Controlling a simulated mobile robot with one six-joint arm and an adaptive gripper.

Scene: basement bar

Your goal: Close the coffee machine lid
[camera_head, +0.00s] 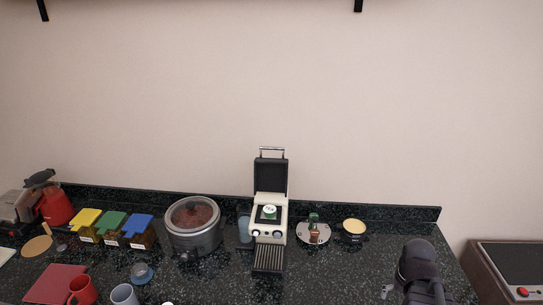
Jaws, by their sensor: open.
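The coffee machine (282,218) is cream and black and stands on the dark speckled counter against the back wall. Its black lid (270,178) is raised upright, with a metal handle (271,150) at its top. A small green-and-white item (270,211) sits on the machine's body below the lid. A dark slatted tray (268,259) extends from its front. My gripper (388,290) shows at the bottom right, low over the counter and well apart from the machine. It is open; its fingers are small and partly hidden.
A round lidded cooker (193,227) stands left of the machine. Yellow, green and blue lidded boxes (111,224) are farther left. Mugs (82,290) stand at the front left. A round metal plate with a small bottle (313,233) and a small bowl (353,229) are to the right.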

